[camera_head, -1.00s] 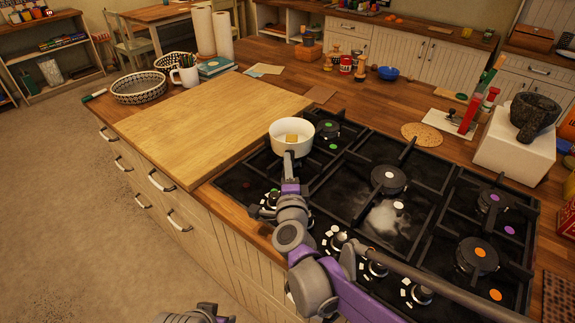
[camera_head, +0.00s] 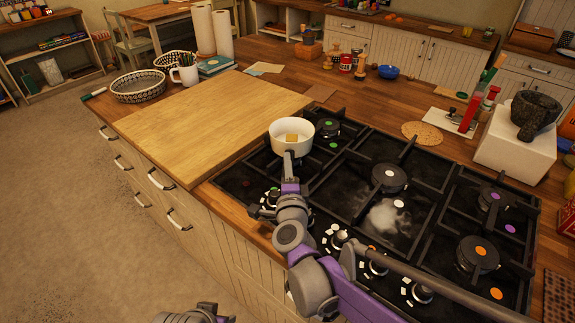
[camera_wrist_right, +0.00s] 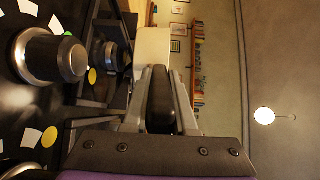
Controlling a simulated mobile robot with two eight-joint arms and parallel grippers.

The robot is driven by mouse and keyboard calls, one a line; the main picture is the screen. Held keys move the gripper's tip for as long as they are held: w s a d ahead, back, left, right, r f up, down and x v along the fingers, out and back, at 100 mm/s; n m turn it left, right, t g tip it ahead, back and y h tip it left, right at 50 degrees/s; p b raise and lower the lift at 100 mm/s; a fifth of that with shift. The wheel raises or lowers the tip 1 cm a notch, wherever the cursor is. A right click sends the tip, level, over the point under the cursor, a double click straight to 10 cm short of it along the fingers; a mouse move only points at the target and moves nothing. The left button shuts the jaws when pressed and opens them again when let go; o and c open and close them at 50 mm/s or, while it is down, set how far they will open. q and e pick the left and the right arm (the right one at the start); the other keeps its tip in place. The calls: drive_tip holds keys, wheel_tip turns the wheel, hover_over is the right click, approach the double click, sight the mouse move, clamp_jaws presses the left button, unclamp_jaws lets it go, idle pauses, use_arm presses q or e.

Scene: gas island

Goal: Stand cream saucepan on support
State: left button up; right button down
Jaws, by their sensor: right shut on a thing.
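The cream saucepan (camera_head: 291,146) is upright over the left part of the black gas hob, beside the burner with the green dot. A small yellowish block lies inside it. My right gripper (camera_head: 290,180) is shut on its handle, which points toward me. In the right wrist view the dark handle (camera_wrist_right: 160,100) sits between the fingers, with the pale pan wall (camera_wrist_right: 152,47) beyond. The black pan support (camera_head: 345,158) spreads under and around the pan. I cannot tell whether the pan's base touches it. My left gripper (camera_head: 195,314) shows only partly at the bottom edge; its jaws are unclear.
A wooden board (camera_head: 205,120) lies left of the hob, close to the pan. Burners (camera_head: 389,178) and bare grates are to the right. Knobs (camera_head: 335,240) line the hob's front. A mortar (camera_head: 533,112) stands on a white block at right.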

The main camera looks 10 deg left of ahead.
drive_tip(key=shift+f+b, duration=0.3)
drive_tip(key=shift+f, duration=0.15)
idle(0.3)
drive_tip(key=c, duration=0.6)
unclamp_jaws()
drive_tip(key=shift+c, duration=0.2)
drive_tip(key=shift+s, duration=0.15)
drive_tip(key=s, duration=0.3)
drive_tip(key=s+d, duration=0.1)
drive_tip(key=s, duration=0.6)
drive_tip(key=shift+s+d, duration=0.25)
drive_tip(key=shift+d, duration=0.1)
